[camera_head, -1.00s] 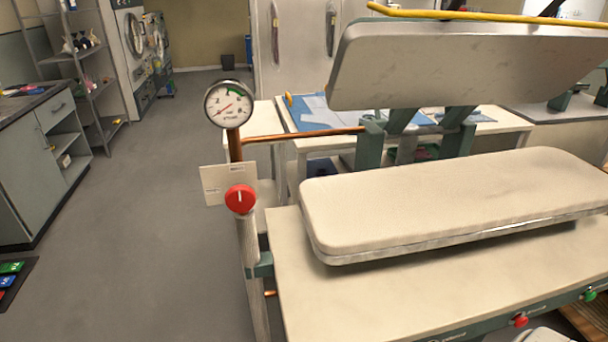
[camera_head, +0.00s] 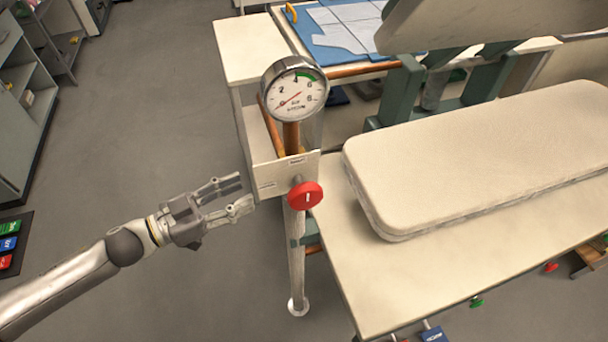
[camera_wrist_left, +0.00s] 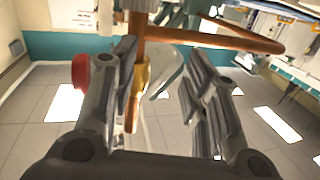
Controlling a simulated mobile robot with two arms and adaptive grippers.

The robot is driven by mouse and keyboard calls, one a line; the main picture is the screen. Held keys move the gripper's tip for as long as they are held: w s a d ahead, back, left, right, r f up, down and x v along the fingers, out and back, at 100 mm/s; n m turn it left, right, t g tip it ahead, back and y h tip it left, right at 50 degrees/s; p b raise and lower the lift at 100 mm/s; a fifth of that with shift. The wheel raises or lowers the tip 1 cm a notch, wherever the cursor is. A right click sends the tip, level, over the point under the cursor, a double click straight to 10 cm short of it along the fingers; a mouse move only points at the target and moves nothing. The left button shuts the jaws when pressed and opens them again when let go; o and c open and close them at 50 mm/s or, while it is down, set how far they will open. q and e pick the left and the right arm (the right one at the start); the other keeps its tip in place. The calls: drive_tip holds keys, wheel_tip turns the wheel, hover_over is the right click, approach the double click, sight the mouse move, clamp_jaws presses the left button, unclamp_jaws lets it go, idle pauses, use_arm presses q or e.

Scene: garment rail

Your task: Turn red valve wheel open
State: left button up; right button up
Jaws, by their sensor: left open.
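The red valve wheel (camera_head: 305,195) sits on the upright pipe below the round pressure gauge (camera_head: 294,90). A white line on its face stands roughly upright. The gauge needle points to the lower left, near zero. My left gripper (camera_head: 243,193) is open and empty, to the left of the wheel and apart from it, with its fingers pointing right. In the left wrist view the red wheel (camera_wrist_left: 80,73) shows outside the left finger, and a copper pipe with a brass fitting (camera_wrist_left: 142,72) shows between the open fingers (camera_wrist_left: 158,60). My right gripper is not in view.
A padded press board (camera_head: 480,160) on a cream table (camera_head: 375,285) fills the right side. A white card (camera_head: 268,183) is behind the wheel. A blue mat (camera_head: 325,50) lies on the back table. The floor (camera_head: 140,110) at left is clear.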

sight(290, 196)
use_arm(q)
drive_tip(key=s+d+r+m+g+h+p, duration=0.1)
drive_tip(key=s+d+r+m+g+h, duration=0.1)
drive_tip(key=s+d+r+g, duration=0.45)
drive_tip(key=d+t+p, duration=0.1)
drive_tip(key=d, duration=0.1)
drive_tip(key=w+d+r+t+p, duration=0.1)
drive_tip(key=d, duration=0.1)
drive_tip(key=w+d+t+p, duration=0.1)
drive_tip(key=d, duration=0.1)
drive_tip(key=shift+d+r+p, duration=0.25)
drive_tip(key=shift+d+p, duration=0.1)
drive_tip(key=shift+w+d+f, duration=0.1)
drive_tip(key=shift+d, duration=0.4)
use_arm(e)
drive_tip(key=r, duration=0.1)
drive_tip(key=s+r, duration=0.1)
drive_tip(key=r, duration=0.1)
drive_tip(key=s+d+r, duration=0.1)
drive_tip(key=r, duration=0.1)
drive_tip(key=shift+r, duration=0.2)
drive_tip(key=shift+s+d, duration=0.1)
